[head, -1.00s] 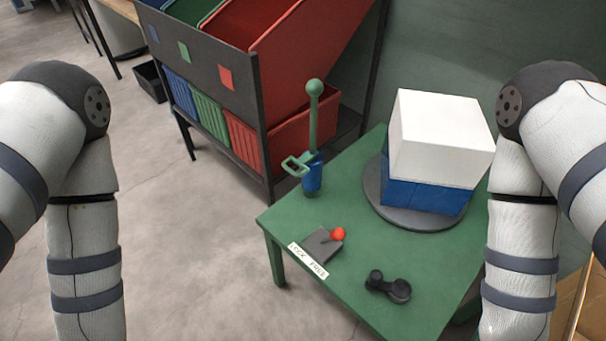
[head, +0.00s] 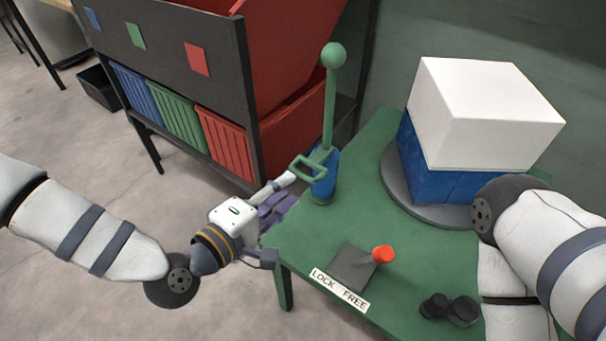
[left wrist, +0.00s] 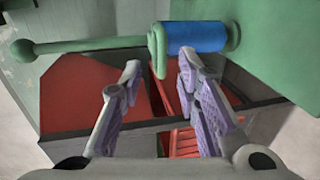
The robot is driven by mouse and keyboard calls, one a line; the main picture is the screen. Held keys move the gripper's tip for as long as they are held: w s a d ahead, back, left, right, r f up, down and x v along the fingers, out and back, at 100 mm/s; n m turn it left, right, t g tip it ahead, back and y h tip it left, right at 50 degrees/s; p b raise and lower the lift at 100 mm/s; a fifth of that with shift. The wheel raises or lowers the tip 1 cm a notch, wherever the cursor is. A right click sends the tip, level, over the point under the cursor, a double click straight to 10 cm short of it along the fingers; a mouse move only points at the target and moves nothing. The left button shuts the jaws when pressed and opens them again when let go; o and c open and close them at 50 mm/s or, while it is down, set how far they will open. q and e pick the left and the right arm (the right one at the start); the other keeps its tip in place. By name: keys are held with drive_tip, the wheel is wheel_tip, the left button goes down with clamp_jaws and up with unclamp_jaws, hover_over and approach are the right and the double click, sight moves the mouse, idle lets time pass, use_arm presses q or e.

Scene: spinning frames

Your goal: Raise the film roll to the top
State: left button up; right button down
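The blue film roll (head: 322,178) sits low on an upright green post (head: 330,105) with a ball on top, at the green table's back left corner. A green loop handle (head: 310,167) sticks out from the roll's side toward the left. My left gripper (head: 290,188) is open and empty, just left of the handle. In the left wrist view the handle (left wrist: 157,52) lies ahead, between the spread fingertips; I cannot tell if they touch it. The blue roll (left wrist: 200,37) shows beyond the right finger. My right gripper is out of view; only its arm shows.
A white box (head: 480,105) on a blue block (head: 430,175) stands on a grey turntable (head: 395,190). A red-knobbed lever (head: 382,254) on a LOCK/FREE plate and a black knob piece (head: 450,308) are in front. A bin rack (head: 190,65) stands behind, left.

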sight(302, 177)
use_arm(q)
drive_tip(key=x, duration=0.7)
drive_tip(key=shift+f, duration=0.15)
drive_tip(key=shift+c, duration=0.6)
drive_tip(key=shift+s, duration=0.1)
clamp_jaws()
